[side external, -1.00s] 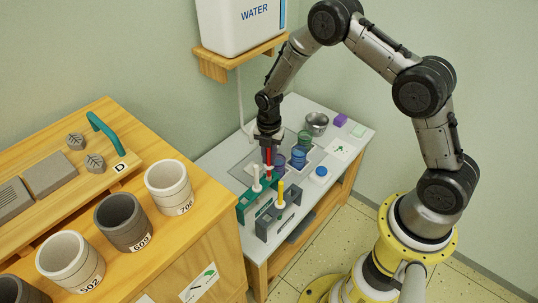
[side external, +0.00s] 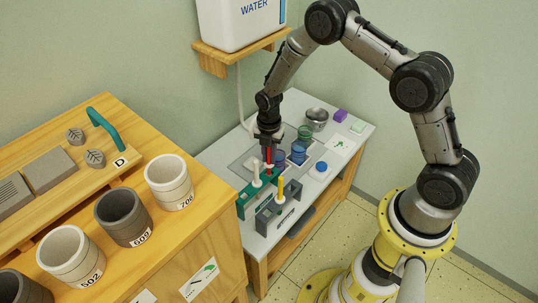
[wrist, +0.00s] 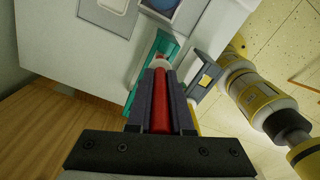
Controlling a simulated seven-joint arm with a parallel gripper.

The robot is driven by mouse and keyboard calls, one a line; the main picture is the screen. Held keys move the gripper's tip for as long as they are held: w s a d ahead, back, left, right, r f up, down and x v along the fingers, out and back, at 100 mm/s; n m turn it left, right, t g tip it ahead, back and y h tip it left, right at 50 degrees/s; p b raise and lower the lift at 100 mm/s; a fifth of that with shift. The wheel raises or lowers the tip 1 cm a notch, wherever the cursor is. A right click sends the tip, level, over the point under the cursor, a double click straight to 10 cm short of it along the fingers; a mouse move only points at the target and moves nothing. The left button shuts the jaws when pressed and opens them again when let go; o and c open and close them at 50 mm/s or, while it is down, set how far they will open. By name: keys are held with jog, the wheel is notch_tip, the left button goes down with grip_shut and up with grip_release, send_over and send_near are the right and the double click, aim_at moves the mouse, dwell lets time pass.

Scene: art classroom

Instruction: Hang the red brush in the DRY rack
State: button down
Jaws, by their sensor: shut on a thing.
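My gripper (side external: 267,140) points down over the grey table and is shut on the upright red brush (side external: 269,156). In the wrist view, the red brush (wrist: 160,100) lies between the two dark fingers of my gripper (wrist: 160,78). A green rack (side external: 246,201), also seen in the wrist view (wrist: 140,82), stands just below and beside the brush. A white brush (side external: 257,173) stands upright at this rack. The lower end of the red brush is close to the rack; I cannot tell whether it touches. The rack's label is too small to read.
A grey rack (side external: 262,222) with an upright yellow brush (side external: 279,188) stands in front of the green one. Blue jars (side external: 298,153), a green jar (side external: 305,133) and a metal pot (side external: 317,117) stand behind. A wooden cabinet (side external: 215,240) borders the table at left.

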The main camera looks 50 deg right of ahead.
aim_at(269, 163)
jog(key=shift+f, duration=1.95)
jog(key=c, duration=0.7)
grip_release()
jog(key=shift+c, duration=0.2)
jog(key=shift+o, duration=0.3)
jog(key=o, duration=0.5)
jog(key=shift+r, duration=0.1)
jog(key=shift+r, duration=3.9)
